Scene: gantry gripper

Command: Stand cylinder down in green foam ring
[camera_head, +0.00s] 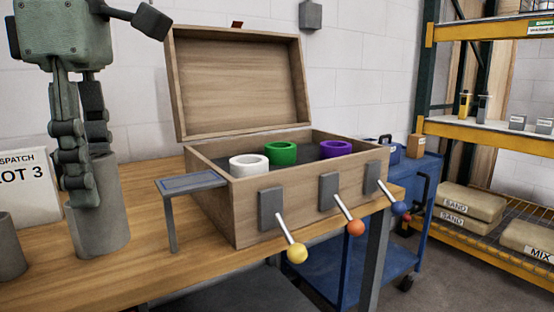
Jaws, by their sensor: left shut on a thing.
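A grey cylinder (110,222) stands upright at the left of the wooden table. My left gripper (83,185) points down from the upper left and is shut on the cylinder's wall near its top. The green foam ring (280,153) sits in an open wooden box (237,212), between a white ring (249,165) and a purple ring (335,149). The green ring is apart from the gripper, to its right. My right gripper is not in view.
The box lid (240,85) stands open at the back. Levers with yellow (297,254), orange (355,228) and blue (398,207) knobs stick out from the box front. A small grey side stand (190,182) is between cylinder and box. Another grey cylinder (10,250) is at the left edge.

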